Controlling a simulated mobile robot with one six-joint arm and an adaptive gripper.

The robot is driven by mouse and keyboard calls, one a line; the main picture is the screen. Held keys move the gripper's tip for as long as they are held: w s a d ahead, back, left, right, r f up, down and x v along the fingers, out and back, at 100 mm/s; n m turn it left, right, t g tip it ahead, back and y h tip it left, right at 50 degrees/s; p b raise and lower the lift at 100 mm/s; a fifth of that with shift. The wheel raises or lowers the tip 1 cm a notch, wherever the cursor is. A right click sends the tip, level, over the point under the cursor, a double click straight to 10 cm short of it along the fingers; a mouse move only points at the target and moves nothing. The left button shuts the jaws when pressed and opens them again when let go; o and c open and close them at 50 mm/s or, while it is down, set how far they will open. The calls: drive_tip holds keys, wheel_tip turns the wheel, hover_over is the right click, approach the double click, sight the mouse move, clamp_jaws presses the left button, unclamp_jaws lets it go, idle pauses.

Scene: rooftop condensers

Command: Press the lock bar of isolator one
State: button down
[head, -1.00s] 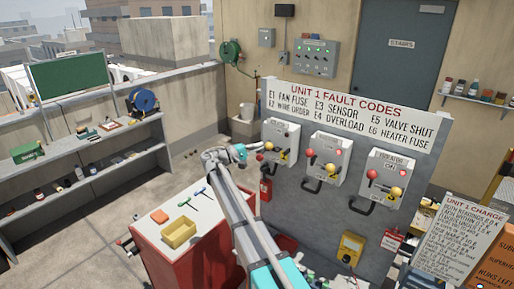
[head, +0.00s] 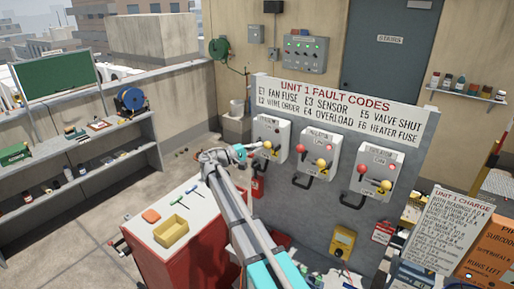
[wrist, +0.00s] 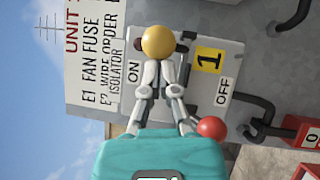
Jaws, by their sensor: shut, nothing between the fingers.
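Isolator one (head: 282,132) is the leftmost of three pale boxes on the grey panel. In the wrist view its face (wrist: 221,38) appears sideways, with a yellow "1" label, ON at left and OFF at right. A yellow ball (wrist: 158,41) stands right at my gripper's fingertips; whether they touch is unclear. The yellow ball also shows in the head view (head: 267,146). A red ball (wrist: 210,128) shows beside my fingers in the wrist view. My gripper (wrist: 157,68) is shut and empty; in the head view it (head: 249,153) is just left of the box. I cannot clearly make out the lock bar.
Isolators two (head: 318,152) and three (head: 377,174) stand to the right, with red and yellow knobs and black handles. A red cabinet (head: 180,262) with a yellow tray (head: 171,231) stands below my arm. A fault-code sign (head: 340,108) hangs above the boxes.

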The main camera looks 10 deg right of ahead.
drive_tip(key=shift+w+a, duration=0.1)
drive_tip(key=w+b+v, duration=0.2)
drive_tip(key=v, duration=1)
drive_tip(key=shift+a+f, duration=0.25)
drive_tip(key=shift+a, duration=0.35)
drive_tip(key=shift+w, duration=0.15)
